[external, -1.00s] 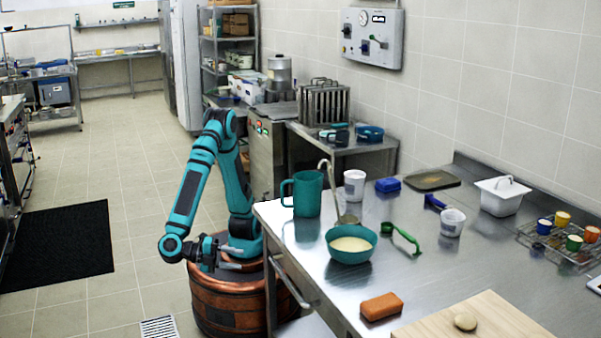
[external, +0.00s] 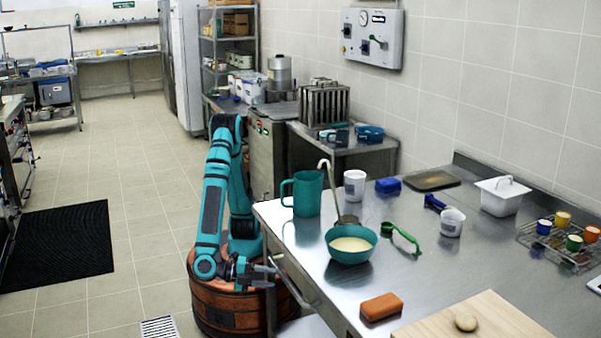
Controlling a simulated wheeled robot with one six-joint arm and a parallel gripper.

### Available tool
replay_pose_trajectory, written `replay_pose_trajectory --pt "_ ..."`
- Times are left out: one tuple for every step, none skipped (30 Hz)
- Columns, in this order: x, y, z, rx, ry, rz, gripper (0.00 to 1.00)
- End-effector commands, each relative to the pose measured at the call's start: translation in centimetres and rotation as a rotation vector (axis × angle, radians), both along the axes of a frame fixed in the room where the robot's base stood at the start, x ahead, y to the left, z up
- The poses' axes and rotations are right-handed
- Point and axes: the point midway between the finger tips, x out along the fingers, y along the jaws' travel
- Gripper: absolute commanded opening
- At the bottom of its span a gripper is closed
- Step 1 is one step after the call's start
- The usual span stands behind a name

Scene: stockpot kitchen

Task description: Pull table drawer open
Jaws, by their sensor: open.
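The steel table (external: 400,260) has a metal bar handle (external: 298,294) on its left side, below the top. The drawer front behind the handle is seen at a steep angle, and I see no clear gap at the table's edge. My gripper (external: 272,277) is open, with its fingers pointing right at the far end of the handle. In this view the fingertips overlap the handle's end; I cannot tell whether they touch it or are around it.
A teal mug (external: 307,194), a teal bowl (external: 351,246) with a ladle, and an orange sponge (external: 381,307) stand on the tabletop near this side. A wooden board (external: 480,322) lies at the front. The floor left of my base is clear, with a black mat (external: 58,245).

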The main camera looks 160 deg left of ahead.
Motion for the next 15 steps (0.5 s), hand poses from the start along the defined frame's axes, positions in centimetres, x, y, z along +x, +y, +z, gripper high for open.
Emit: replay_pose_trajectory --pt "0.3 0.9 -0.2 0.0 0.001 0.003 0.41" --pt "0.5 1.4 -0.3 -0.001 0.001 0.003 0.41" --pt "0.8 2.0 -0.4 -0.001 0.001 0.003 0.41" --pt "1.0 2.4 -0.5 0.0 0.001 0.003 0.41" --pt "1.2 2.9 -0.6 0.0 0.0 0.002 0.41" --pt "1.4 3.5 -0.7 0.0 0.0 0.003 0.41" --pt "1.6 3.8 -0.8 -0.001 0.001 0.002 0.41" --pt "1.7 4.2 -0.8 -0.001 0.0 0.002 0.41" --pt "1.9 4.6 -0.9 -0.001 0.0 0.002 0.41" --pt "2.0 4.9 -1.0 0.0 -0.001 0.002 0.41" --pt "2.1 5.2 -1.0 0.0 -0.001 0.002 0.41" --pt "2.3 5.4 -1.1 0.0 0.0 0.001 0.41" --pt "2.3 5.6 -1.1 0.0 0.0 0.001 0.41" --pt "2.4 5.7 -1.2 0.0 0.0 0.001 0.41" --pt "2.5 5.9 -1.2 -0.001 0.0 0.0 0.41"
